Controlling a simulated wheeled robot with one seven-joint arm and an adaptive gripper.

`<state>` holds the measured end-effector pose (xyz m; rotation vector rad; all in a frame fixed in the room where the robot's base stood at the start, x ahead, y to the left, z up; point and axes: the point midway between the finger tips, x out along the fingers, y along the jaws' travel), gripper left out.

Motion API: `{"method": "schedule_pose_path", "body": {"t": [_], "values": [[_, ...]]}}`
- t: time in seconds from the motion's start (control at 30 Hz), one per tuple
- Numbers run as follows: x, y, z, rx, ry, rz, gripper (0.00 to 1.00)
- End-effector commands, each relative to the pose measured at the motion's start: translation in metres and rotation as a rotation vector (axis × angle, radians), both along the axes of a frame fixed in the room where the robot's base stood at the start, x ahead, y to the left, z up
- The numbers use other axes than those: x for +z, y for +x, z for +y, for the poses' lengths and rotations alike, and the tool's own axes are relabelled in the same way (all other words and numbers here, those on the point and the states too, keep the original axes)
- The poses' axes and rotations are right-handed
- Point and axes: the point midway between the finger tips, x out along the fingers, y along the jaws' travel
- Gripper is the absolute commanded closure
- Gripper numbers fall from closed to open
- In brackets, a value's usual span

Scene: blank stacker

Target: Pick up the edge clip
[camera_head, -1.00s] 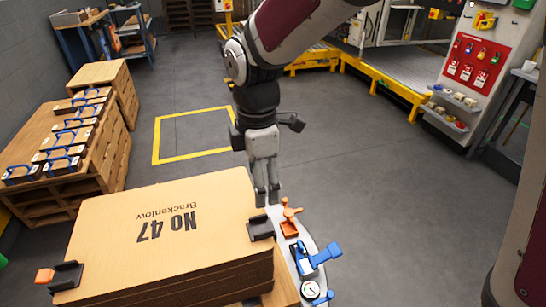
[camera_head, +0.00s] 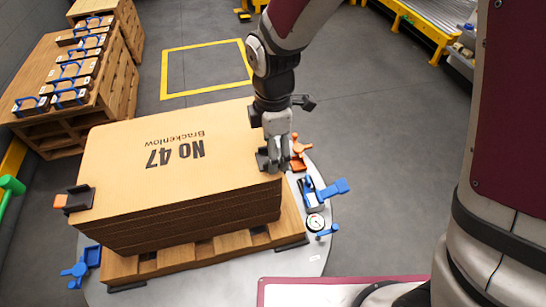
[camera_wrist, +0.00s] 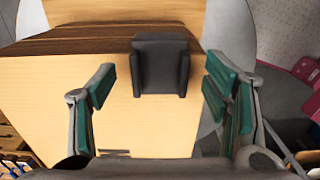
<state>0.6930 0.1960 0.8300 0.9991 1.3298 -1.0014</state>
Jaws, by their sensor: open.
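A dark grey edge clip (camera_head: 263,160) sits on the near right corner of the cardboard stack (camera_head: 140,160), partly hidden by my gripper (camera_head: 277,160). In the wrist view the edge clip (camera_wrist: 161,65) is a dark block with two side walls at the board's edge. It lies ahead, between the lines of my two green-padded fingers (camera_wrist: 160,88). The fingers are spread wide and hold nothing. A second dark clip with an orange end (camera_head: 76,200) sits on the stack's left edge.
The stack rests on a wooden pallet (camera_head: 190,256) on a round grey table (camera_head: 300,262). Orange (camera_head: 299,150) and blue (camera_head: 330,189) clamps and a dial gauge (camera_head: 315,223) stand right of the stack. Blue-handled boxes (camera_head: 75,70) sit on a wooden crate at upper left.

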Motion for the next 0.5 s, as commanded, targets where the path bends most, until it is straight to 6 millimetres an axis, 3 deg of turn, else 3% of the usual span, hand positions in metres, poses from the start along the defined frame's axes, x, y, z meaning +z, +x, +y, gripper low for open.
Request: {"method": "schedule_pose_path", "body": {"t": [0.1,0.37,0.5], "values": [[-0.0098,0.0001,0.0002,0.0,0.0,0.0,0.3],[-0.0106,0.0004,0.0001,-0.001,0.0,-0.001,0.32],[-0.0104,0.0004,0.0001,-0.001,0.001,-0.002,0.64]]}}
